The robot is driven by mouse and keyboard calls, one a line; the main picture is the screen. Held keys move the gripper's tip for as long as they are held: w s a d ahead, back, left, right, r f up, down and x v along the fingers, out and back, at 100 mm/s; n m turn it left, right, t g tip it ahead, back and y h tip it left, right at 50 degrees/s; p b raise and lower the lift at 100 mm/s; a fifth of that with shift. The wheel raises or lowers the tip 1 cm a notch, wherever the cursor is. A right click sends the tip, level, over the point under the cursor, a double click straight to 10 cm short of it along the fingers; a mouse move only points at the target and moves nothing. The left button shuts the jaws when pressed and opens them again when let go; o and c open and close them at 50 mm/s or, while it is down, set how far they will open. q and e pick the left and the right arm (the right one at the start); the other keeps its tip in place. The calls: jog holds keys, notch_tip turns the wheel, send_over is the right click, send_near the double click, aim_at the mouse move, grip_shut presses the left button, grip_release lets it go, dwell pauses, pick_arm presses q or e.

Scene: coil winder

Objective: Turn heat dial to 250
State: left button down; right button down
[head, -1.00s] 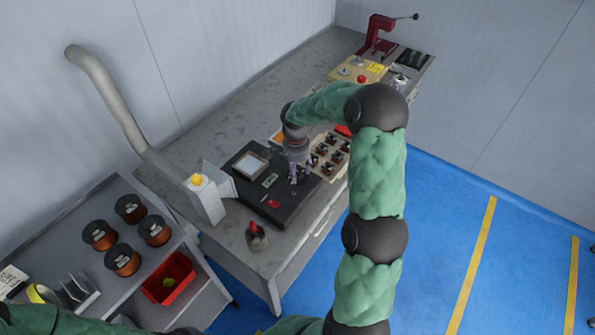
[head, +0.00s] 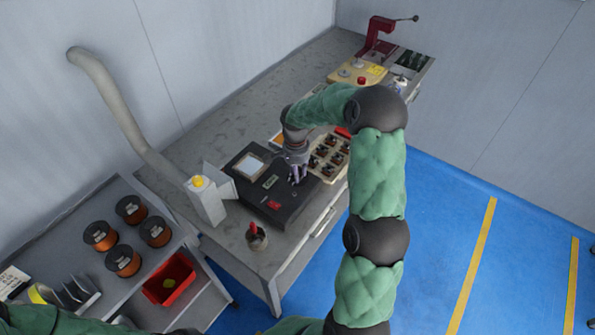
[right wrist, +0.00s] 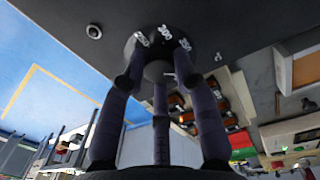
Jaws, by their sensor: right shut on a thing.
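The heat dial (right wrist: 160,50) is a dark round knob on the black unit (head: 250,198), seen close up in the right wrist view. White numbers stand around it. The dial's exact setting cannot be read. My left gripper is out of the head view.
A tray of small coils (head: 328,158) lies just right of the unit. A white box with a yellow cap (head: 205,203) and a cup with a red-handled tool (head: 257,238) stand left and in front. A red switch (head: 274,204) is on the unit's front.

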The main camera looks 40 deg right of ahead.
jog(key=n+p, duration=0.1)
jog(key=n, duration=0.3)
jog(key=shift+r, duration=0.1)
jog(key=n+p, duration=0.1)
jog(key=n, duration=0.3)
jog(key=n+p, duration=0.1)
jog(key=n, duration=0.2)
jog(key=shift+n, duration=0.4)
jog(key=n+p, duration=0.1)
jog(key=n, duration=0.2)
jog(key=shift+r+n+t+p, duration=0.1)
jog(key=shift+n+t+p, duration=0.2)
jog(key=shift+p, duration=0.1)
jog(key=n+p, duration=0.2)
jog(key=n, duration=0.3)
jog(key=n+p, duration=0.2)
jog(key=n, duration=0.3)
jog(key=c, duration=0.9)
grip_release()
jog(key=shift+a, duration=0.1)
jog(key=shift+c, duration=0.2)
